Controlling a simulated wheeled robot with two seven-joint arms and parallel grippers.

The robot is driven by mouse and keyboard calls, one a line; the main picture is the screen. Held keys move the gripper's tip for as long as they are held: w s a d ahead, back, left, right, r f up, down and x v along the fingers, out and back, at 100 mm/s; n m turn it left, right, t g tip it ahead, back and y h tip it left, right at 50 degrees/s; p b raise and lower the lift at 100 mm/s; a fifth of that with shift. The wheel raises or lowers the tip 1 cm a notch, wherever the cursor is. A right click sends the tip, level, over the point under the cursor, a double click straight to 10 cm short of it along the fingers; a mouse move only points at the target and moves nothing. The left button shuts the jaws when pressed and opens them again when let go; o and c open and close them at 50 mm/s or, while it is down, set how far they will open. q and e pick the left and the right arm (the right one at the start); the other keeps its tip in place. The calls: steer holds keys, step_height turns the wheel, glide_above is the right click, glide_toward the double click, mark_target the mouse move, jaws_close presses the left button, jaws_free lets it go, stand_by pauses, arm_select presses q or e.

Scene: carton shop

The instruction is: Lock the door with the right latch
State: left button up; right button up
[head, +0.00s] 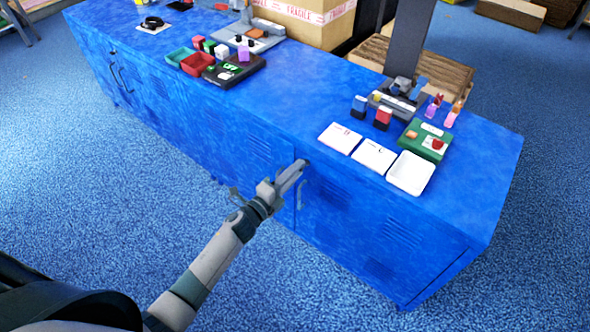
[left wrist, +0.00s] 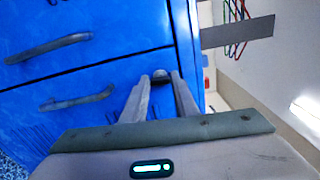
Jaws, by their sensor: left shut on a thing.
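The blue cabinet (head: 215,125) has doors along its front. A grey bar handle (head: 300,193) is on the door face by my left gripper (head: 304,164). My left gripper reaches the front of the cabinet just below its top edge. In the left wrist view, its fingers (left wrist: 161,82) are closed around a small dark latch knob (left wrist: 160,75) near the door's edge. The knob is mostly hidden by the fingers in the head view. The doors look closed. Two grey handles, one nearer (left wrist: 76,102) and one farther (left wrist: 48,48), show in the left wrist view. My right gripper is not in view.
On the cabinet top near the gripper lie white cards (head: 340,138), a white tray (head: 410,173) and a green board (head: 424,139). Small trays (head: 197,63) and blocks stand farther left. A carton (head: 310,22) stands behind. Blue carpet (head: 150,190) in front is clear.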

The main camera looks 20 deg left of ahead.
arm_select(q)
steer(key=shift+n, duration=0.5)
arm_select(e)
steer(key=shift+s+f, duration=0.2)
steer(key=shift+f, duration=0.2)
arm_select(q)
steer(key=o, duration=1.1)
steer(key=shift+c, duration=0.2)
steer(key=shift+s+a, duration=0.1)
steer(key=b+v, duration=0.1)
steer(key=v, duration=1.6)
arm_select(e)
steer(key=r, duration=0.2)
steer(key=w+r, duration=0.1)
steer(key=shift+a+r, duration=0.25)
